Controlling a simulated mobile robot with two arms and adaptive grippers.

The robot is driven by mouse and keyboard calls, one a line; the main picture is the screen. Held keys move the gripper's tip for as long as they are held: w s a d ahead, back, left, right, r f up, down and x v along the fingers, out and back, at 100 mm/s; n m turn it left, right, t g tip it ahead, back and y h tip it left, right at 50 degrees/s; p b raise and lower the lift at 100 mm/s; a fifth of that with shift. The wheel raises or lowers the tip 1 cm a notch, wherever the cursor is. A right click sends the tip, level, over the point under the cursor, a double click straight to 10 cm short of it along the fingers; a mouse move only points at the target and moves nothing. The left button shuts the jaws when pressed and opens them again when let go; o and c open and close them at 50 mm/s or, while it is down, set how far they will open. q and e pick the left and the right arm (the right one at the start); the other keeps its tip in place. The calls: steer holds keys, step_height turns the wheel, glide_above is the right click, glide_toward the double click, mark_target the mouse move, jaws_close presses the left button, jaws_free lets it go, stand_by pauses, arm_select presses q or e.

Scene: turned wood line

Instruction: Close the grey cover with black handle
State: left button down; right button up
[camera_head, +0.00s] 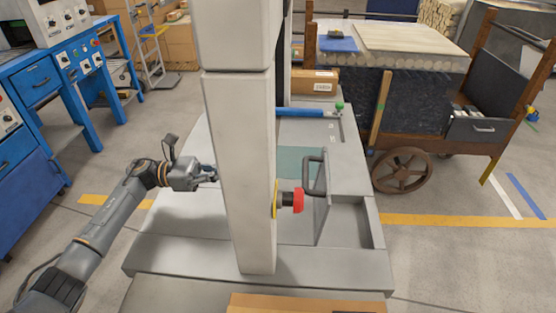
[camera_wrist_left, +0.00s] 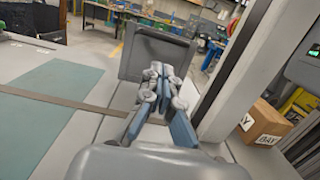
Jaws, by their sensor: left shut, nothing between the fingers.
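The grey cover (camera_head: 322,218) stands raised, nearly upright, beside an open recess (camera_head: 347,222) in the grey machine bed. Its black handle (camera_head: 314,174) is at its upper part. My right gripper is not in view.
The pale column (camera_head: 238,160) rises between my left gripper and the cover in the head view. A red button (camera_head: 297,200) juts from it near the handle. A blue bar (camera_head: 303,112) lies behind. A wooden cart (camera_head: 400,110) stands right.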

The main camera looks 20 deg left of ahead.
mark_target(309, 194)
arm_select(q)
steer(key=p+x, duration=0.5)
steer(key=x, duration=0.8)
steer(key=shift+s+d+r, duration=0.2)
steer(key=shift+s, duration=0.1)
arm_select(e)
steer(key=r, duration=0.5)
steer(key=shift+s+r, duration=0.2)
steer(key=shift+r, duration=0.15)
arm_select(q)
steer(key=shift+r, duration=0.1)
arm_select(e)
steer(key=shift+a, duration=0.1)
